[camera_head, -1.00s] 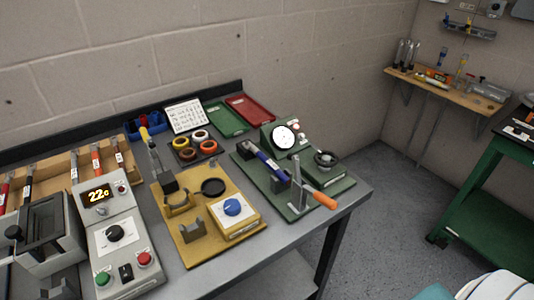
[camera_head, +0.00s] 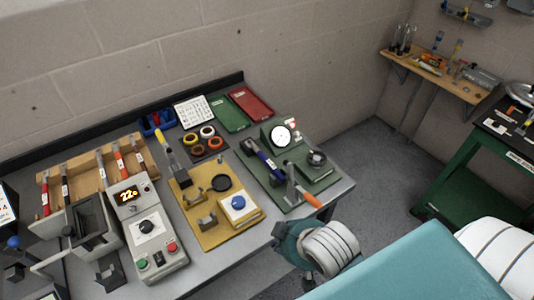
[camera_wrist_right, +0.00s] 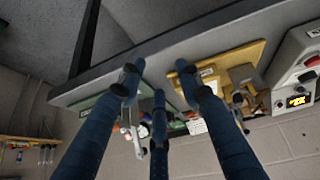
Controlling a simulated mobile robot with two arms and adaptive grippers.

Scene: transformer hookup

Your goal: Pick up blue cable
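I cannot pick out a blue cable with certainty in either view. Several coloured-handled items stand in a wooden rack (camera_head: 92,168) at the left. In the right wrist view, my right gripper (camera_wrist_right: 157,80) has its dark blue fingers spread, with nothing held between them. It is near the bench's front edge. My left gripper is in neither view.
The grey bench (camera_head: 335,192) holds a yellow plate (camera_head: 212,238), a green plate (camera_head: 325,180), a control box (camera_head: 150,235) reading about 220, coloured rings (camera_head: 207,131), and green and red trays (camera_head: 250,102). A wall shelf (camera_head: 440,72) and green table (camera_head: 455,180) stand right.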

